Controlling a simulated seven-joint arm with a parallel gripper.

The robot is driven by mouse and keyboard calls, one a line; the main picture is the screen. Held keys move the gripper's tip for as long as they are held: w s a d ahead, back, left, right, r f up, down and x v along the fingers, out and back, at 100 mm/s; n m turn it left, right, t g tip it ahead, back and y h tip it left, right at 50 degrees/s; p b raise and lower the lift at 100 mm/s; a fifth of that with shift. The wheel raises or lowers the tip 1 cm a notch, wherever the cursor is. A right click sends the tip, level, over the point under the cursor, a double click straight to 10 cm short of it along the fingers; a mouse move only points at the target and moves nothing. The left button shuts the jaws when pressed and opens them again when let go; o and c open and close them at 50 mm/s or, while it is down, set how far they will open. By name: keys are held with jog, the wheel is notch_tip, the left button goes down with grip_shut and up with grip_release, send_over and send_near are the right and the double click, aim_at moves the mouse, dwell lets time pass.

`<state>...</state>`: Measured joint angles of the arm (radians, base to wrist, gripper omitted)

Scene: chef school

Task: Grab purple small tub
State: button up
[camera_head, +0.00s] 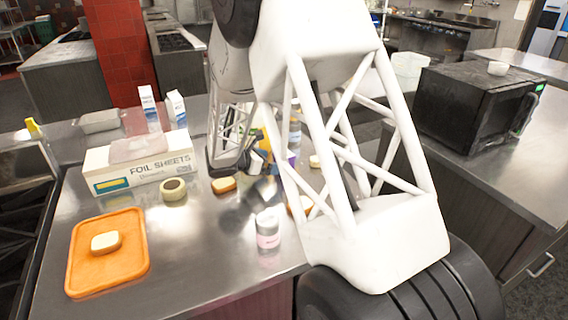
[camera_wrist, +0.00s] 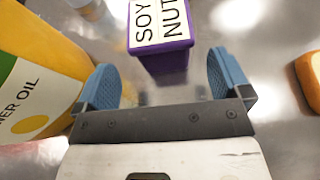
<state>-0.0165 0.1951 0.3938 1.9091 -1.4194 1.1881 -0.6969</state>
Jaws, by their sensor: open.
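The purple small tub (camera_wrist: 163,60) is at the top middle of the wrist view, with a white label reading "SOY NUT" on top. It is just ahead of my gripper (camera_wrist: 162,78), roughly centred between the two blue fingers. The fingers are apart, with nothing between their tips that I can see clearly. In the head view only a sliver of purple (camera_head: 291,158) shows behind my arm; the arm hides most of the tub and the gripper.
A yellow oil bottle (camera_wrist: 38,50) stands close to the left finger. A bread piece (camera_wrist: 309,80) lies at the right. The head view shows a foil sheets box (camera_head: 140,168), an orange board (camera_head: 85,268), a pink-labelled jar (camera_head: 268,232) and a black microwave (camera_head: 465,105).

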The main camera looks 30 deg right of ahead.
jog(key=shift+x, duration=2.55)
jog(key=shift+s+f, duration=0.1)
jog(key=shift+s, duration=0.05)
jog(key=c, duration=1.1)
jog(key=shift+r, duration=0.8)
notch_tip(320, 180, up, 2)
jog(key=shift+r, duration=0.1)
jog(key=s+a, duration=0.1)
jog(key=s, duration=0.4)
jog(key=s+a, duration=0.1)
jog(key=s, duration=0.4)
jog(key=s+a+r, duration=0.1)
jog(key=s+a, duration=0.1)
jog(key=s, duration=0.3)
jog(key=shift+s+r, duration=0.1)
jog(key=shift+s, duration=0.1)
